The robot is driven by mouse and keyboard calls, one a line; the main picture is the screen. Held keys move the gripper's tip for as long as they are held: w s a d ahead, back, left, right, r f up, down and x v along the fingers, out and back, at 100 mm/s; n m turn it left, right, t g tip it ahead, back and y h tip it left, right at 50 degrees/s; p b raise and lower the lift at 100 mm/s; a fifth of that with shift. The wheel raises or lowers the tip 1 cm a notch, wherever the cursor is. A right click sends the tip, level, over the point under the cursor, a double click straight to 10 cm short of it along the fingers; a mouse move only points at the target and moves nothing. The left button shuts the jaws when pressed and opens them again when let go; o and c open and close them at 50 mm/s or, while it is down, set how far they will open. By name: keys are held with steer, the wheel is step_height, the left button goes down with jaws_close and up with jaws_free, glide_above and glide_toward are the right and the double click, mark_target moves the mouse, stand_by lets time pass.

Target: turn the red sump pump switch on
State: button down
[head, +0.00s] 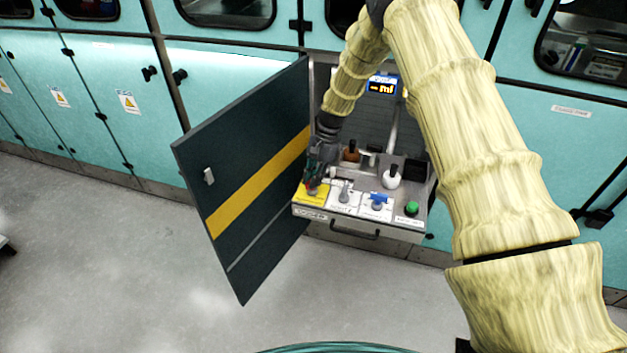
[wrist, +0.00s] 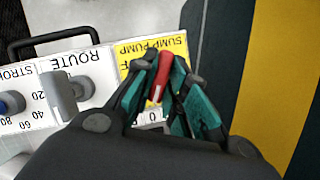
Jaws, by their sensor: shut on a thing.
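The red sump pump switch (wrist: 160,80) is a small red lever with a pale stripe. It stands on a yellow plate (wrist: 179,45) marked SUMP PUMP, which appears upside down in the wrist view. My gripper (wrist: 168,82) is shut on the lever, with its teal-padded fingers on either side of it. The fingers hide the lever's base and part of the plate's lettering. In the head view my gripper (head: 314,182) is over the yellow plate (head: 303,197) at the left end of the panel, and the lever is mostly hidden there.
Beside it are a grey ROUTE knob (wrist: 65,92), a blue handle (head: 379,198) and a green button (head: 411,208). A dark open door (head: 250,190) stands close on the left. A drawer handle (head: 354,233) is in front.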

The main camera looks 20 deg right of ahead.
steer(key=n+g+h+b, duration=0.1)
steer(key=n, duration=0.4)
steer(key=shift+w+a, duration=0.1)
steer(key=shift+w, duration=0.05)
steer(key=shift+h, duration=0.3)
stand_by(0.3)
steer(key=c, duration=1.4)
jaws_free()
steer(key=shift+c, duration=0.2)
steer(key=shift+r, duration=0.1)
steer(key=v, duration=1.1)
steer(key=shift+w+r+g, duration=0.25)
steer(key=shift+w+g, duration=0.05)
steer(key=shift+w, duration=0.1)
